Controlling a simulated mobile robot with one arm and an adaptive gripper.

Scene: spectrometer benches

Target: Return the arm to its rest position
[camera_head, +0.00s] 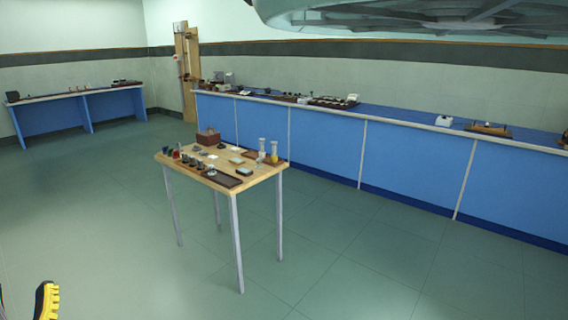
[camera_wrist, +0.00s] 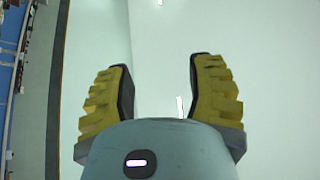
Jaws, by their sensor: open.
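My gripper (camera_wrist: 160,88) shows in the wrist view with its two yellow ribbed fingers spread apart. It is open, and nothing is between the fingers. Behind it is a plain pale surface, with a blue bench edge far off at the left of that view. In the head view only one yellow finger (camera_head: 46,302) of my gripper shows, at the bottom left corner. The rest of my arm is out of that view. My gripper is apart from the table and the benches.
A small wooden table (camera_head: 262,176) stands mid-floor with bottles, blocks and trays on it. A long blue bench (camera_head: 330,145) runs along the right wall. Another blue bench (camera_head: 105,112) stands far left. A wooden stand (camera_head: 188,70) is in the corner. The green floor (camera_head: 130,250) around the table is clear.

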